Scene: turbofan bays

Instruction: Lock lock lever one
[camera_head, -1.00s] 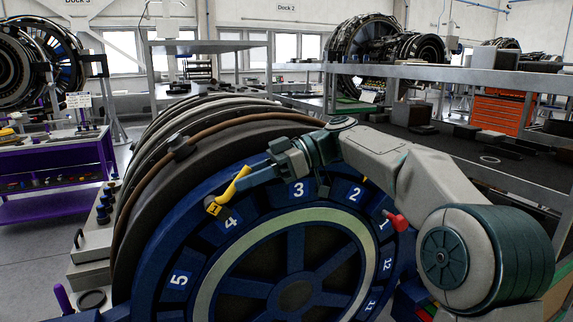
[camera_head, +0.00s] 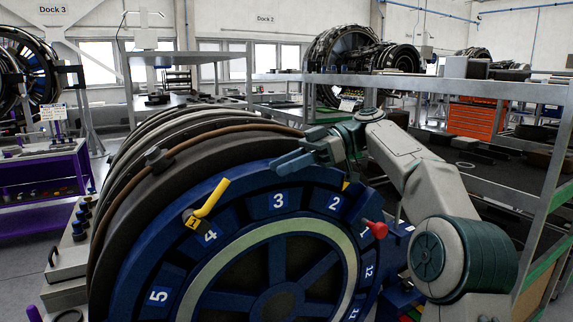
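A bent yellow lever (camera_head: 211,198) stands on the rim of the blue numbered ring (camera_head: 246,236), near the number 4. A small yellow tag that appears to read 1 (camera_head: 190,221) sits at its lower end, and its free end points up and right. A red-knobbed part (camera_head: 376,229) sits on the ring's right side near the number 1. My gripper (camera_head: 283,164) is above the ring near the number 3, to the right of the yellow lever and apart from it. Its blue fingers look spread and empty.
The large engine casing (camera_head: 150,200) fills the left and middle, with a brown pipe (camera_head: 215,135) along it. A metal-framed bench (camera_head: 545,190) stands at the right. A purple cart (camera_head: 45,175) stands at the left. Open air lies above the ring.

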